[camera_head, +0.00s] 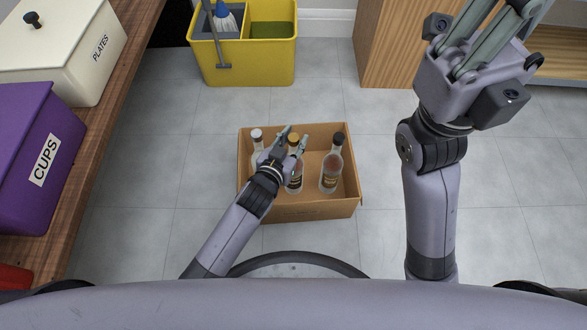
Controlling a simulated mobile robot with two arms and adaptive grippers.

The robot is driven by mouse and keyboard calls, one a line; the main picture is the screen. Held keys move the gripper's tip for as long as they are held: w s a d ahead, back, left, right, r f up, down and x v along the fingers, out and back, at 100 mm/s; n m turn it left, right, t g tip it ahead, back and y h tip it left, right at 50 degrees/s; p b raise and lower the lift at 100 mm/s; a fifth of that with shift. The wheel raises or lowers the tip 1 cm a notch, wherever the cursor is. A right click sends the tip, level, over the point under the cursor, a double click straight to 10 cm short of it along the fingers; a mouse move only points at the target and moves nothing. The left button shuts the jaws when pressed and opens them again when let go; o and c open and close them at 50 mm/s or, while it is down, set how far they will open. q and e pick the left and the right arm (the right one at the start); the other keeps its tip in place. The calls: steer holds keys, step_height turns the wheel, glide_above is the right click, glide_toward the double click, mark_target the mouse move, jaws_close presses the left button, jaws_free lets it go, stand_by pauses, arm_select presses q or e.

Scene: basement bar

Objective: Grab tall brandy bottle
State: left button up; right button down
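A cardboard box (310,212) stands open on the tiled floor with three bottles in it. The left bottle has a white cap (256,134) and is partly hidden by my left gripper. The middle bottle (295,183) has a gold cap and a dark label. The right bottle (331,170) is clear, with a black cap and a dark label. My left gripper (295,140) is over the box, its fingers apart on either side of the middle bottle's top; contact is unclear. My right gripper (515,15) is raised at the upper right, fingers apart, tips cut off by the frame.
A yellow mop bucket (250,75) stands behind the box. A wooden cabinet (390,45) is at the back right. On the left, a wooden counter (115,60) bears a cream PLATES box (60,45) and a purple CUPS box (35,150). Floor around the box is clear.

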arm_select(q)
jaws_close()
stand_by(0.5)
